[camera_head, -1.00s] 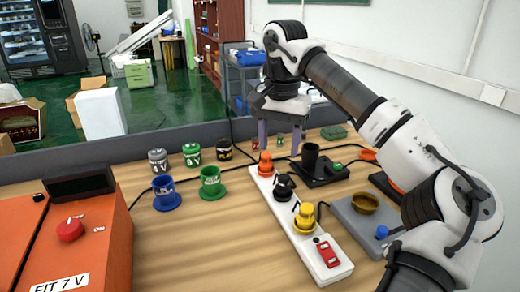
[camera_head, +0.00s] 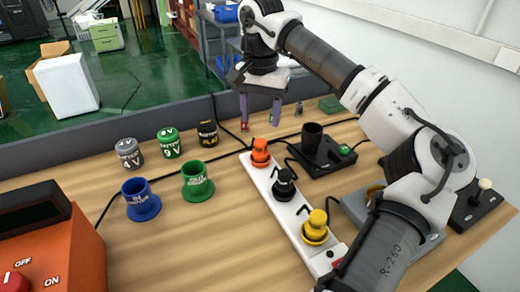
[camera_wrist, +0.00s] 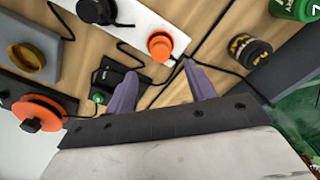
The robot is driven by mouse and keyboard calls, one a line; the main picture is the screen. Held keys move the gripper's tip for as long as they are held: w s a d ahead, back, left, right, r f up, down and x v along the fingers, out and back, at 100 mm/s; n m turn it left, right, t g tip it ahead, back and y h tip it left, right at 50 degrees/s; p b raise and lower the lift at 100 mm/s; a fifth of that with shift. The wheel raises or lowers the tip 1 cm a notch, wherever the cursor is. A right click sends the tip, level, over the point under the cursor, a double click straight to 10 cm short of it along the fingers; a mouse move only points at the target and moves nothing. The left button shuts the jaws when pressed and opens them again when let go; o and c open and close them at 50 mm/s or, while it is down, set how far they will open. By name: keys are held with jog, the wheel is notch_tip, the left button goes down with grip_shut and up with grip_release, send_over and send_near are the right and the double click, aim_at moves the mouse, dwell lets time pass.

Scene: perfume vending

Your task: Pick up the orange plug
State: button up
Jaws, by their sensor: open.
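The orange plug (camera_head: 260,150) sits upright at the far end of a white power strip (camera_head: 262,180), with a black plug (camera_head: 284,185) and a yellow plug (camera_head: 316,226) nearer to me in the same row. In the wrist view the orange plug (camera_wrist: 160,46) lies beyond my fingertips, near the middle. My gripper (camera_head: 260,117) is open and empty, pointing down behind and above the orange plug, apart from it. Its two purple fingers also show in the wrist view (camera_wrist: 157,58), spread apart.
A black holder (camera_head: 318,150) with a green button stands right of the strip. An orange box (camera_head: 40,235) is front left. Cables run across the table near the strip.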

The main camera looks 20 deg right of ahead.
aim_at(260, 141)
notch_tip(260, 141, down, 8)
jog(key=shift+f+p, duration=0.25)
jog(key=shift+p, duration=0.55)
jog(key=c, duration=1.1)
